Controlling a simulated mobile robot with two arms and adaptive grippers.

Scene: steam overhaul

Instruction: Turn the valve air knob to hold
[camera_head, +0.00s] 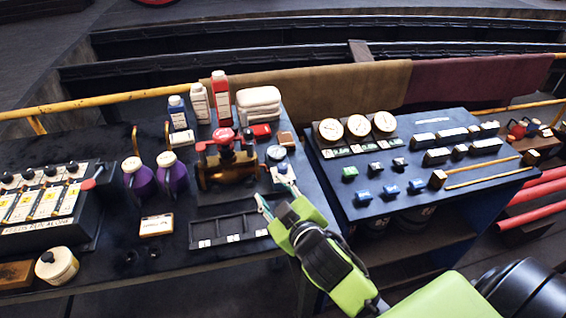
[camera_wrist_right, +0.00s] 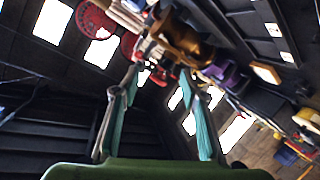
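My right gripper (camera_head: 278,200) reaches in from the lower right over the right end of the left bench. Its two teal fingers stand apart with nothing between them, as the right wrist view (camera_wrist_right: 160,80) also shows. Just beyond the fingertips is a small dial-like part (camera_head: 283,168) with a pale plate; I cannot tell if it is the air knob, nor read its setting. A round pale-faced gauge (camera_head: 276,153) sits behind it. To their left stands a brass valve body (camera_head: 228,172) with red handles. It also shows in the right wrist view (camera_wrist_right: 188,42). My left gripper is not in view.
A black compartment tray (camera_head: 228,230) lies left of my gripper. Purple jugs (camera_head: 173,172) and several bottles (camera_head: 221,98) stand further left and back. Right, across a gap, a sloped panel carries gauges (camera_head: 358,125) and coloured knobs (camera_head: 390,191).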

